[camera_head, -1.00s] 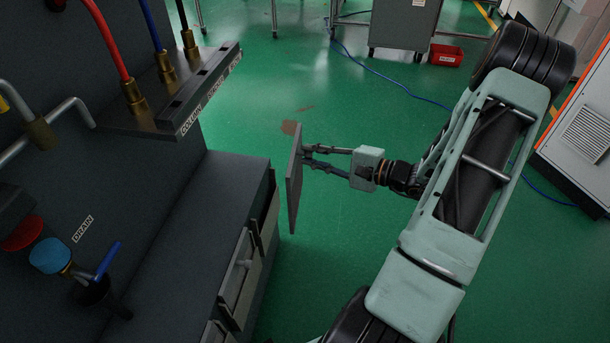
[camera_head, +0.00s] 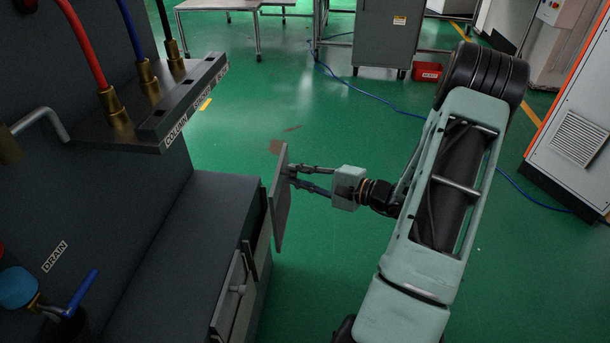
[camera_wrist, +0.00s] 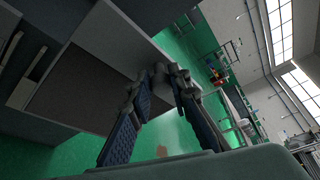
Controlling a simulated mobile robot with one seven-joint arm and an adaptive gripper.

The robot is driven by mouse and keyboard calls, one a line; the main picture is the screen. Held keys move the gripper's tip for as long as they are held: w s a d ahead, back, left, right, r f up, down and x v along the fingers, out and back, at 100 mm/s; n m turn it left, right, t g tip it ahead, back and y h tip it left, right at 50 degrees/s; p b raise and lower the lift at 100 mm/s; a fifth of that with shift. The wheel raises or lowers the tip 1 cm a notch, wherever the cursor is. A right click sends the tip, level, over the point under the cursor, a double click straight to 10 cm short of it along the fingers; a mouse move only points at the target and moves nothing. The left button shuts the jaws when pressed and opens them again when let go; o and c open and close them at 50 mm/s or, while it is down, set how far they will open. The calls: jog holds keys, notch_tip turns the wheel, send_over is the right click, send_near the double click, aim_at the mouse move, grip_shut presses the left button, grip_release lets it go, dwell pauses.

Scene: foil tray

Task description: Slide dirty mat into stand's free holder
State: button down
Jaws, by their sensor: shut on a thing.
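A thin flat grey panel (camera_head: 281,205), which I take to be the mat, stands nearly upright beside the front of the dark cabinet in the head view. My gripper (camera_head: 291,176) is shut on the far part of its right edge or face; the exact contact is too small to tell. In the wrist view the fingertips (camera_wrist: 160,74) meet at the panel, which shows a pale border (camera_wrist: 112,42) and a darker brownish middle (camera_wrist: 75,88). I cannot make out a stand or a free holder for certain.
The dark cabinet (camera_head: 160,250) fills the left, with drawer-like panels and a handle (camera_head: 238,290) on its front. A ledge with hoses (camera_head: 165,125) juts out above. Green floor (camera_head: 330,260) is clear around my arm. A red bin (camera_head: 427,72) and grey cabinet (camera_head: 375,35) stand far back.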

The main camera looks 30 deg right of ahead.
aim_at(281, 173)
jog(key=shift+w+a, duration=0.55)
jog(key=shift+a, duration=0.25)
jog(key=shift+w+a, duration=0.5)
jog(key=shift+a, duration=0.25)
jog(key=shift+p, duration=0.5)
jog(key=shift+w+a+b, duration=0.25)
jog(key=shift+w+a, duration=0.2)
jog(key=shift+a, duration=0.3)
jog(key=shift+w+a+b, duration=0.25)
jog(key=shift+w+a, duration=0.2)
jog(key=shift+a, duration=0.25)
jog(key=shift+w+a+b, duration=0.25)
jog(key=shift+w+a, duration=0.2)
jog(key=shift+a, duration=0.3)
jog(key=shift+r, duration=0.1)
jog(key=shift+s+b, duration=0.1)
jog(key=shift+b, duration=0.35)
jog(key=shift+f, duration=0.25)
